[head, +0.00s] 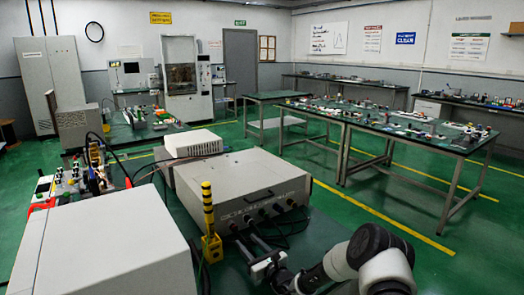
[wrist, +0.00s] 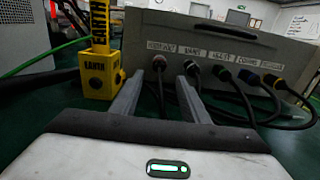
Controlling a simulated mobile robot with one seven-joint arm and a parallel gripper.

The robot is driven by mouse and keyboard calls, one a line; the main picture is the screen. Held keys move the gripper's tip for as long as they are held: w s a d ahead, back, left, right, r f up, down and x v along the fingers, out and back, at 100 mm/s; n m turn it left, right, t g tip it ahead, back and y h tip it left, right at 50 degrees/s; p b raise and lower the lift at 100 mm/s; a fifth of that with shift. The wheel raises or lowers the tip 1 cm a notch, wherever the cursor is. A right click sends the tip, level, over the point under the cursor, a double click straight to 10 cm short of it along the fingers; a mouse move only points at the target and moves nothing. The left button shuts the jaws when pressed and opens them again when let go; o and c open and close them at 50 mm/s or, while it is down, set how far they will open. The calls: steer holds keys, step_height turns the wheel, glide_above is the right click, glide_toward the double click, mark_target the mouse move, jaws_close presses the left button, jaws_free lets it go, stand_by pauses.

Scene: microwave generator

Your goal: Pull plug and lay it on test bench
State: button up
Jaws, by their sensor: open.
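The grey generator box (head: 243,184) stands in front of me, and in the wrist view its front panel (wrist: 215,42) bears a row of labels. Several plugs with dark cables sit in the panel below the labels. The leftmost plug (wrist: 159,63) shows between and beyond my open fingertips, its cable hanging down. A second plug (wrist: 193,72) is close to the right fingertip; I cannot tell whether they touch. My gripper (wrist: 160,80) is open and empty, pointed at the panel; in the head view it (head: 254,243) is low in front of the box. Which surface is the test bench is unclear.
A yellow post marked EARTH (wrist: 101,74) stands just left of my gripper, also in the head view (head: 210,222). Loose cables hang under the panel. A large pale cabinet (head: 105,245) is at lower left. A green-topped table (head: 425,142) with scattered parts stands at right.

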mark_target(237, 231)
steer(key=shift+w+a+f+b, duration=0.1)
steer(key=shift+w+a+b, duration=0.25)
steer(key=shift+w+b, duration=0.1)
steer(key=b+x, duration=0.5)
steer(key=x, duration=0.1)
steer(key=shift+w+a+f, duration=0.1)
steer(key=shift+w+a, duration=0.05)
steer(key=shift+a, duration=0.05)
steer(key=shift+w+a+r+b, duration=0.25)
steer(key=shift+w+a+b, duration=0.15)
steer(key=shift+w+b, duration=0.15)
stand_by(0.4)
jaws_close()
steer(key=shift+d, duration=0.1)
